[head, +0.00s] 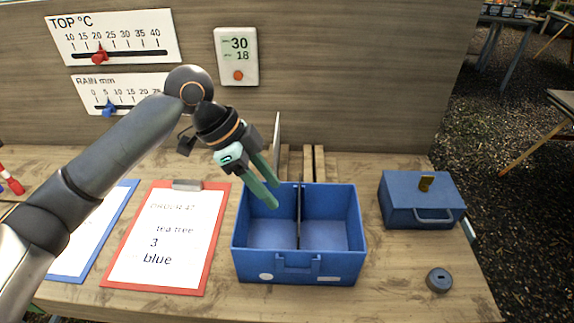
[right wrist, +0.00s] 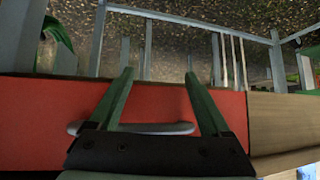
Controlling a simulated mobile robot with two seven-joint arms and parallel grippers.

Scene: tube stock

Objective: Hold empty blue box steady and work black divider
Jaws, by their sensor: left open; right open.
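An open blue box (head: 301,265) stands on the wooden table, empty, with a handle on its front wall. A thin black divider (head: 298,217) stands upright in it and splits it into a left and a right compartment. My left gripper (head: 269,193) is open and empty over the box's back left part, to the left of the divider. Whether its fingers touch the rim I cannot tell. My right gripper (right wrist: 160,85) shows in the right wrist view, open, in front of a red panel (right wrist: 40,115) with a grey handle (right wrist: 131,128). The right gripper is not in the head view.
A closed blue case (head: 405,208) stands at the right, with a dark round piece (head: 438,280) in front. A red clipboard (head: 120,262) with an order sheet and a blue one (head: 68,276) lie left of the box. A wooden wall with gauges (head: 125,45) rises behind.

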